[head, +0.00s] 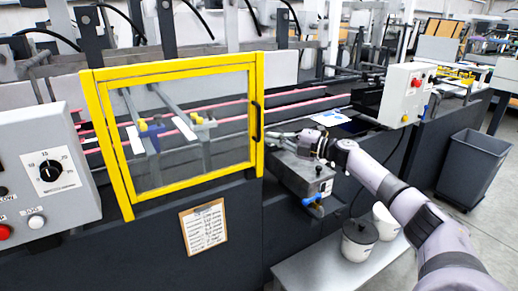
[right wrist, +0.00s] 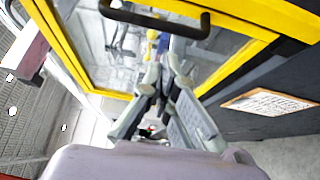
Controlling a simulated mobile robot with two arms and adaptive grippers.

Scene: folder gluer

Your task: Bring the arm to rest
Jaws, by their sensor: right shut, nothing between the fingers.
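My right arm reaches in from the right in the head view. Its gripper (head: 283,136) is just right of the yellow-framed guard door (head: 181,66) and its black handle (head: 257,122). In the right wrist view the gripper (right wrist: 164,68) has its fingers together with nothing between them. The handle (right wrist: 155,20) shows beyond the fingertips there, and a gap appears to lie between them. The gripper is above a grey box (head: 305,177) with a blue knob. My left gripper is in neither view.
A control panel (head: 45,180) with a dial is at the left, and a grey control box (head: 405,95) at the right. A low table (head: 325,272) holds two white pots (head: 359,240). A clipboard (head: 204,233) hangs on the dark front. A grey bin (head: 472,170) stands right.

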